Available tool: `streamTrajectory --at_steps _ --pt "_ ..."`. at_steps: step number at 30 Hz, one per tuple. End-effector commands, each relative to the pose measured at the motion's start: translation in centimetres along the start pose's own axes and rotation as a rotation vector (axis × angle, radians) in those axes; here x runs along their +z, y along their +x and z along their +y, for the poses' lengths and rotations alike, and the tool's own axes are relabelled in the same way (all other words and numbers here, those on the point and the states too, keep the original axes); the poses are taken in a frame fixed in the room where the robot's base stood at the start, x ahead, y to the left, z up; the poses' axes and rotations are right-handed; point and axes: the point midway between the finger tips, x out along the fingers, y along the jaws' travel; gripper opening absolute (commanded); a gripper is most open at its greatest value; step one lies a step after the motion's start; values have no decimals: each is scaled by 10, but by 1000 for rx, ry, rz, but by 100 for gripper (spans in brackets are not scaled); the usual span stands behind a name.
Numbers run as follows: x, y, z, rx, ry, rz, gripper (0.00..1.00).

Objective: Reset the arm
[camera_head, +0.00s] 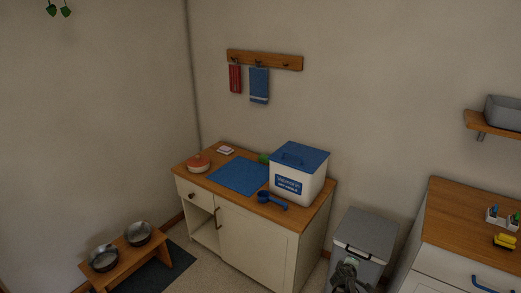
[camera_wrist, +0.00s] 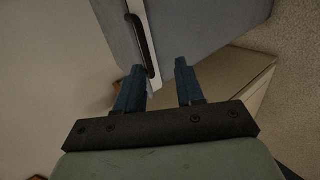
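My gripper (camera_wrist: 160,70) shows in the wrist view with its two blue fingers apart and nothing held between them. The dark handle (camera_wrist: 143,45) of a grey bin (camera_wrist: 190,25) is just beyond the fingertips, close to the left finger; I cannot tell whether they touch. In the head view the grey bin (camera_head: 372,228) stands on the floor to the right of the cabinet. The end of my arm (camera_head: 346,274) is low in front of this bin, and its fingers are not clear there.
A cream cabinet (camera_head: 262,240) carries a white box with blue lid (camera_head: 298,175), a blue mat (camera_head: 238,176), a blue scoop (camera_head: 271,200) and a red-lidded pot (camera_head: 198,163). A bench (camera_head: 125,262) with two metal bowls is left. A wooden-topped counter (camera_head: 465,215) is right.

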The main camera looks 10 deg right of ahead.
Motion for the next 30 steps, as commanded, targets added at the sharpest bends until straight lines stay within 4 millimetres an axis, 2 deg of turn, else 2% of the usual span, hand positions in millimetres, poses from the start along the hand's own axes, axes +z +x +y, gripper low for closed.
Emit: streamTrajectory --at_steps 4,8,11,16,20,22,27,30 --pt "10 0 -3 -12 37 -49 38" --pt "29 -3 -13 -57 132 -148 38" --pt "45 -8 -29 -117 246 -245 38" --pt "67 -28 -69 -267 470 -418 38" --pt "76 -55 -124 -444 636 -567 38" --pt "72 -76 -161 -561 706 -645 38" --pt "48 -133 -247 -833 776 -787 38" --pt "35 -165 -288 -957 769 -836 38"
